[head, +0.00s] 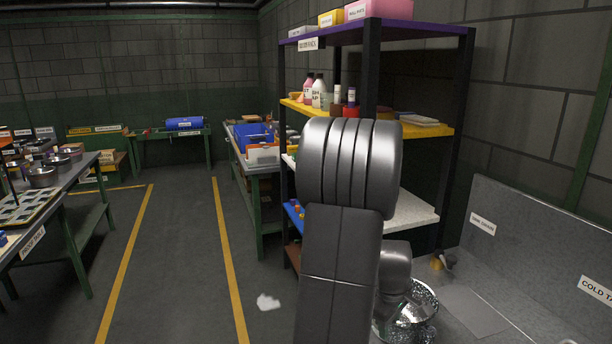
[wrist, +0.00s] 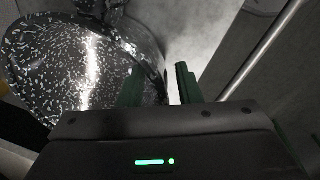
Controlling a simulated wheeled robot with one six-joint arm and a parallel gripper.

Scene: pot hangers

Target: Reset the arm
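My gripper (wrist: 160,82) shows in the wrist view with its two green fingers apart. A black, white-speckled pot (wrist: 65,65) fills the left of that view, right beside the left finger. Its edge runs close to the gap between the fingers; I cannot tell whether either finger touches it. A shiny speckled pot (head: 420,318) shows low behind the arm, on the grey counter at right.
A shelf rack (head: 455,130) with bottles and boxes stands close behind my arm. The grey counter (head: 475,310) with a back panel is at right. A bench (head: 90,205) with pots is at left.

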